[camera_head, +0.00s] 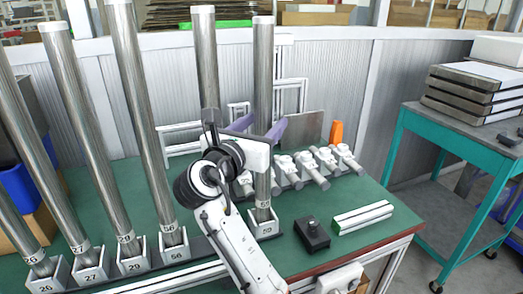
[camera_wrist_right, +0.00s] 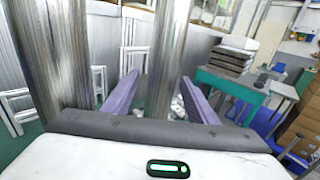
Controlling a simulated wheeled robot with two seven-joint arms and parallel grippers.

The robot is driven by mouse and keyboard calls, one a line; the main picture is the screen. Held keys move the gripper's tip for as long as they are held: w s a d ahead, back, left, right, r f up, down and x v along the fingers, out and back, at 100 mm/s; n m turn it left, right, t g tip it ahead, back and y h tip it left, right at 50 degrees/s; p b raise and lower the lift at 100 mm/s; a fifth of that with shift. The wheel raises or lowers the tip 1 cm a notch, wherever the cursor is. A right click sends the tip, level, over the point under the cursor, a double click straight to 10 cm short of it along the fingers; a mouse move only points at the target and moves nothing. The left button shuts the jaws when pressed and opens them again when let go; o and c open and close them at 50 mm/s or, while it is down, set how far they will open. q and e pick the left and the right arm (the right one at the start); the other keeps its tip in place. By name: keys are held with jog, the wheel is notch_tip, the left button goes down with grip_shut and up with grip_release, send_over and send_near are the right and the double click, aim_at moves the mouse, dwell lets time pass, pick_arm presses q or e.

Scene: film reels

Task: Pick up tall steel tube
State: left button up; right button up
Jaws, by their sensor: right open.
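Several tall steel tubes stand in numbered square holders on the green table. One tall steel tube (camera_head: 263,75) rises from the right-most holder (camera_head: 263,226). My right gripper (camera_head: 264,122) is open around this tube, with one purple finger on each side. In the right wrist view the tube (camera_wrist_right: 164,50) passes between the spread fingers (camera_wrist_right: 160,92), with visible gaps. Another tube (camera_head: 205,60) stands just left of it, its lower part hidden by my right arm; it looms close outside the left finger in the wrist view (camera_wrist_right: 52,50). My left gripper is not in view.
More tubes (camera_head: 137,105) lean in a row at the left. Small grey-white fittings (camera_head: 318,165), an orange block (camera_head: 336,132), a black box (camera_head: 312,233) and a white-green bar (camera_head: 362,216) lie to the right. A teal cart (camera_head: 440,122) stands at the far right.

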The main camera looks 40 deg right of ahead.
jog(key=shift+s+r, duration=0.1)
grip_shut()
jog(key=shift+r, duration=0.1)
dwell(0.3)
